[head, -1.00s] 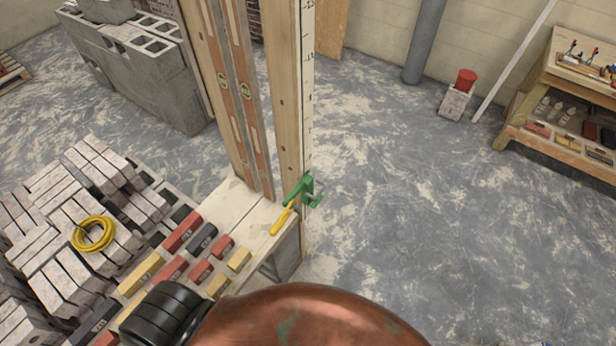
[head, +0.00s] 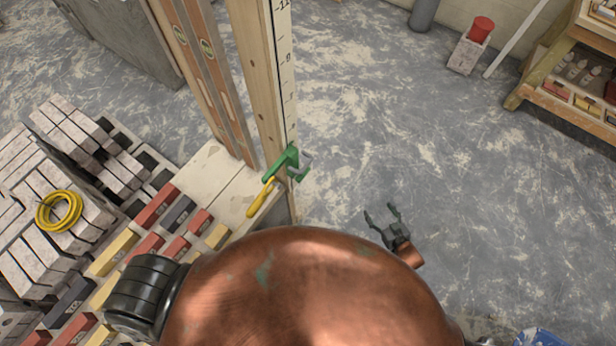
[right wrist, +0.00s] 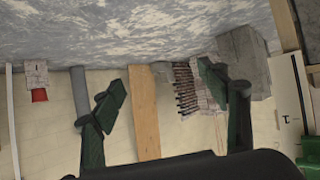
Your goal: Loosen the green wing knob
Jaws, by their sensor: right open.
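A green clamp-like fitting (head: 284,164) sits on the edge of the upright measuring post (head: 283,75). A greyish-green projecting part (head: 303,166) is on its right side; I cannot tell clearly whether this is the wing knob. A green part also shows at the lower right edge of the right wrist view (right wrist: 308,164), cut off by the frame. My right gripper (head: 381,213) is open and empty, to the right of the fitting and apart from it. Its spread fingers show in the right wrist view (right wrist: 160,88). My left gripper is out of view.
A yellow handle-like piece (head: 261,198) is just below the fitting. Wooden levels (head: 207,75) stand left of the post. Coloured blocks (head: 180,214), bricks (head: 30,235) and a yellow coil (head: 59,211) lie at left. The floor (head: 430,150) to the right is open.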

